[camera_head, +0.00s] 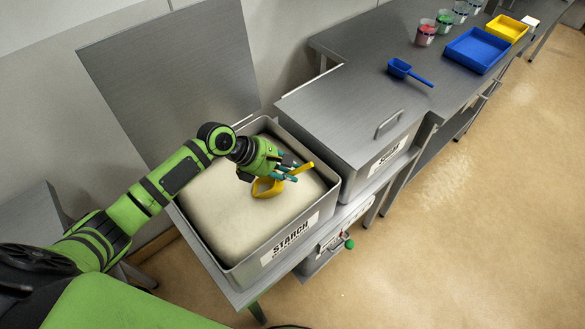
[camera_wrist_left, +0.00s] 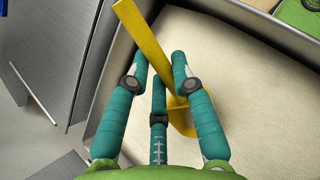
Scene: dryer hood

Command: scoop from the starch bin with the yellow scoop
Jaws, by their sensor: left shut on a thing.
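The open starch bin (camera_head: 213,261) is a grey metal box with a "STARCH" label, filled with pale powder (camera_head: 235,215). The yellow scoop (camera_head: 266,188) is over the powder, its handle pointing up to the right. I cannot tell whether its bowl touches the powder. My left gripper (camera_head: 286,171), with teal fingers, is shut on the scoop's handle. In the left wrist view the fingers (camera_wrist_left: 168,85) close around the yellow handle (camera_wrist_left: 143,40), and the bowl (camera_wrist_left: 183,118) is partly hidden behind a finger. My right gripper is not in view.
The bin's raised metal lid (camera_head: 170,65) stands behind it. A closed bin (camera_head: 350,120) with a handled lid stands to its right. A blue scoop (camera_head: 402,69), a blue tray (camera_head: 477,51), a yellow tray (camera_head: 507,28) and several cups (camera_head: 426,33) are on the far counter.

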